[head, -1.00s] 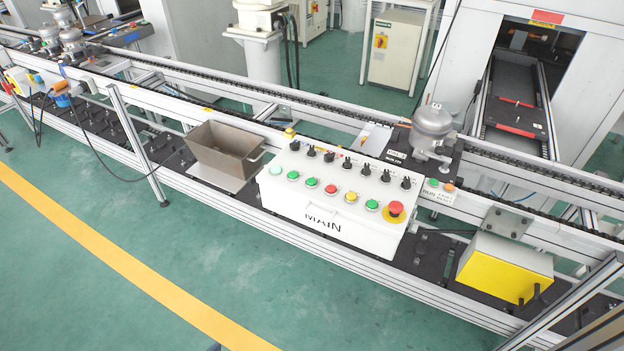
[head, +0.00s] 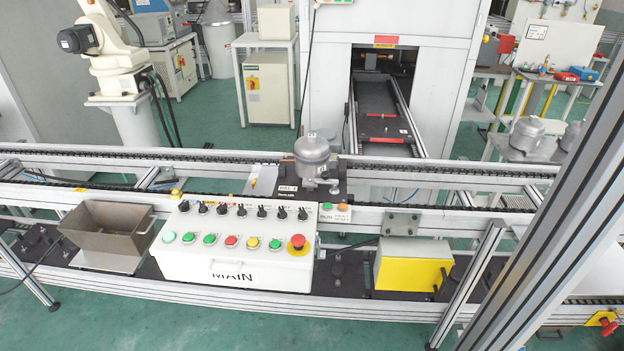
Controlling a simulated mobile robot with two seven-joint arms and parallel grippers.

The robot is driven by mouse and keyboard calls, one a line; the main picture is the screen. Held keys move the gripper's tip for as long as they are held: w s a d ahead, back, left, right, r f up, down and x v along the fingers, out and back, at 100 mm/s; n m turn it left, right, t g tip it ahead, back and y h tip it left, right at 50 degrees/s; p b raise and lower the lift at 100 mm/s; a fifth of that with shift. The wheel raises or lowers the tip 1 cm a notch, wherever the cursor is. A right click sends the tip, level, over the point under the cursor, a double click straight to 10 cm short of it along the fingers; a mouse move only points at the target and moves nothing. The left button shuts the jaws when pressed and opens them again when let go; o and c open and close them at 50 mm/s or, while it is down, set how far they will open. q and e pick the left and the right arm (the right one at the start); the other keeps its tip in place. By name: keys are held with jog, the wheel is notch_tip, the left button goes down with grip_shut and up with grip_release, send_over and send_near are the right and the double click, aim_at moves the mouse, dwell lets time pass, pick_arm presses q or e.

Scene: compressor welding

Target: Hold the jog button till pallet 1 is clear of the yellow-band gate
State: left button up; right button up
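A dark pallet (head: 333,200) sits on the conveyor at the middle of the head view; its small label looks like PAL-1. A grey compressor (head: 312,157) stands upright on it. The white MAIN control box (head: 250,270) is in front, with a row of coloured buttons, black switches above them and a red emergency stop (head: 297,242). A small panel (head: 335,212) with a green and an orange button stands just right of the pallet. I cannot tell which button is the jog button, nor pick out the yellow-band gate. Neither gripper shows.
A brown metal bin (head: 107,232) stands left of the MAIN box, and a yellow-fronted box (head: 408,270) to its right. An opening with a track (head: 385,115) lies behind the conveyor. Aluminium posts (head: 478,265) rise at right. More compressors (head: 527,137) stand at far right.

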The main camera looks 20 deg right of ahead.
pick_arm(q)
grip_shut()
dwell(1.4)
